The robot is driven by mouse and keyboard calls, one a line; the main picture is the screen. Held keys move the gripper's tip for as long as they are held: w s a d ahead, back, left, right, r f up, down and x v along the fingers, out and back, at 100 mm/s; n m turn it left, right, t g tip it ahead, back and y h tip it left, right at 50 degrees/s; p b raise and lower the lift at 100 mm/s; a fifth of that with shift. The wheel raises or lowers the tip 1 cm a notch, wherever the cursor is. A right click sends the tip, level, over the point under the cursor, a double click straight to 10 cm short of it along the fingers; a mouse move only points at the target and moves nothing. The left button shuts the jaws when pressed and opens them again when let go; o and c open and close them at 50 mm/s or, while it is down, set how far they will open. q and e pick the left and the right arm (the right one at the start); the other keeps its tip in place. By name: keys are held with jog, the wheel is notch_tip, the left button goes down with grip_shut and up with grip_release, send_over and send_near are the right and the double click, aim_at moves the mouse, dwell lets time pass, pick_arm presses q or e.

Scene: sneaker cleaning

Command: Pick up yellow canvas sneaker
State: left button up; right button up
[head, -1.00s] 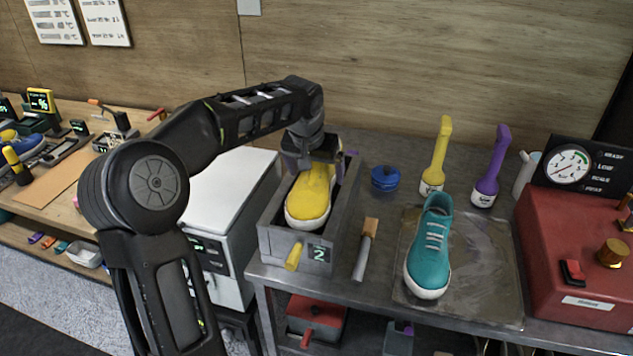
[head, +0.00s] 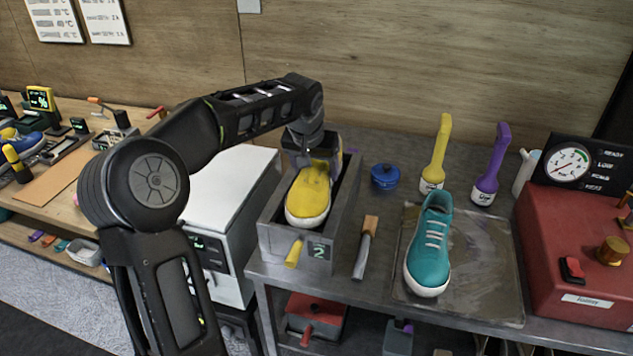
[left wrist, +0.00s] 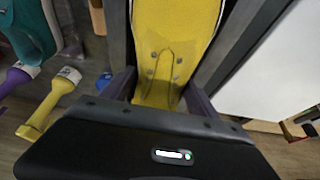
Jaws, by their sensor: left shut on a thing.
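The yellow canvas sneaker (head: 309,194) has a white sole and sits in or just above a grey open-topped box marked 2 (head: 284,240), toe toward the front. My left gripper (head: 313,162) reaches down over the sneaker's rear end and is shut on it. In the left wrist view, the sneaker (left wrist: 172,45) lies between the two fingers (left wrist: 158,95), with its eyelets facing the camera. Whether its sole touches the box floor is hidden. My right gripper is not in view.
A teal sneaker (head: 432,245) stands on a worn mat (head: 478,270) to the right. A wooden-handled tool (head: 366,246), a blue pot (head: 385,177), yellow (head: 437,155) and purple (head: 491,168) bottles, and a red machine (head: 570,245) share the bench. A white cabinet (head: 232,195) adjoins the box.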

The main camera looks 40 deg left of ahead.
pick_arm(q)
jog(key=c, duration=1)
jog(key=shift+o, duration=0.2)
notch_tip(320, 180, up, 10)
jog(key=shift+r+b, duration=0.1)
jog(key=shift+b, duration=0.25)
